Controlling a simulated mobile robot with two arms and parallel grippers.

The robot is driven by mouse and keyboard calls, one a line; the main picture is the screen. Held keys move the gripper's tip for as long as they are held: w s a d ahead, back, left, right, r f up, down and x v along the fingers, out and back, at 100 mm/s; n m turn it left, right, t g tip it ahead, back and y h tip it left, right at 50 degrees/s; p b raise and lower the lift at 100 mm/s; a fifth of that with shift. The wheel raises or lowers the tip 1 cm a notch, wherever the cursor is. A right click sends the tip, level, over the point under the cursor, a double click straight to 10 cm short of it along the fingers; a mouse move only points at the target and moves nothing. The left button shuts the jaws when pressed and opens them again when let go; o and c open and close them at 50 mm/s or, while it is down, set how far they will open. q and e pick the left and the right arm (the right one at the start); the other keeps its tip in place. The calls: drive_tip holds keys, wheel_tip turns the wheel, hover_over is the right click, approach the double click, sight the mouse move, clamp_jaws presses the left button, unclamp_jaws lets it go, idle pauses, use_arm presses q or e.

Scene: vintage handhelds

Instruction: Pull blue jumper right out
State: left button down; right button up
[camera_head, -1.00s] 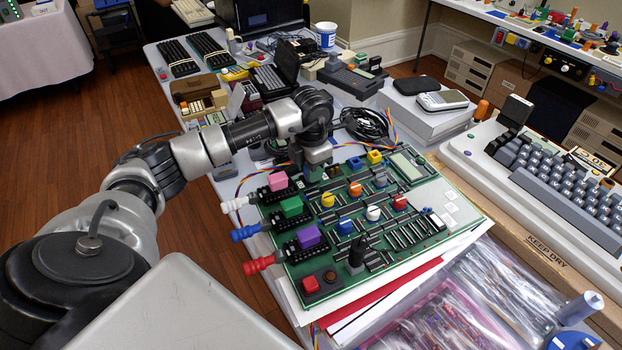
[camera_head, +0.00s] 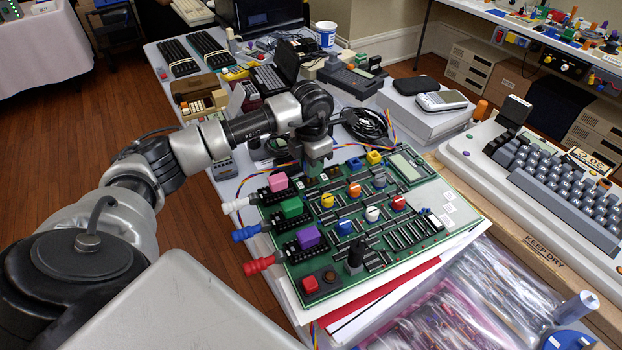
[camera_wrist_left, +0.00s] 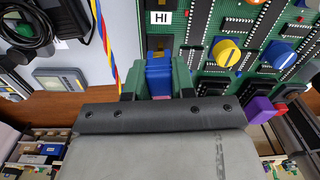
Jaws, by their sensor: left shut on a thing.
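The green circuit board (camera_head: 446,190) lies on a stack of papers, with coloured knobs and chips on it. My left gripper (camera_head: 318,160) is at the board's far left edge, pointing down. In the left wrist view its green fingers are shut on the blue jumper (camera_wrist_left: 159,72), which shows between them. My right gripper is out of view.
Yellow, blue, white and red knobs stand close to the right of my left gripper. A pink block (camera_head: 278,181) and coloured plugs are at the board's left. A ribbon of coloured wires and black cables (camera_head: 366,122) lie behind. A keyboard computer (camera_head: 560,190) is at right.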

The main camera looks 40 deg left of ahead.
use_arm(q)
drive_tip(key=shift+r+p, duration=1)
drive_tip(key=shift+r, duration=0.8)
